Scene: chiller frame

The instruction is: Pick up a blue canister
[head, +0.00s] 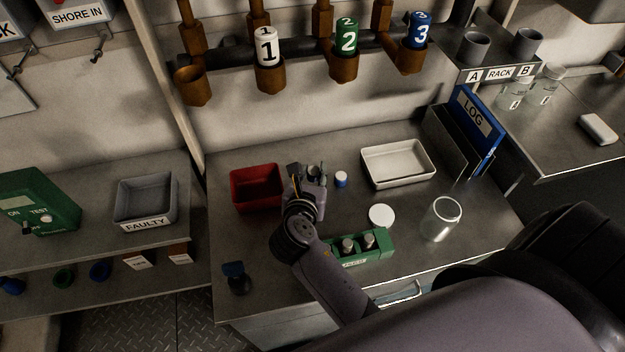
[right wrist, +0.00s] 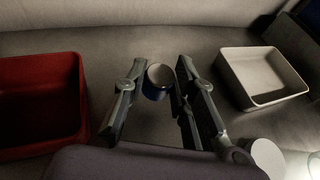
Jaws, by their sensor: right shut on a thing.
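My right gripper (head: 308,172) is over the bench, just right of the red bin. In the right wrist view its fingers (right wrist: 160,75) stand either side of a small blue canister (right wrist: 157,84) with a grey round top, and are shut on it. In the head view the fingers largely hide this canister. A small white-and-blue piece (head: 341,180) stands on the bench right of the gripper. A blue canister marked 3 (head: 421,30) sits in the rightmost brown holder on the wall. My left gripper is not in view.
The red bin (head: 233,190) is left of the gripper, the white tray (head: 428,178) to the right. A white disc (head: 381,215), a clear jar (head: 441,220) and a green holder (head: 386,253) with dark cylinders stand nearer the front. A grey FAULTY tray (head: 147,222) is at left.

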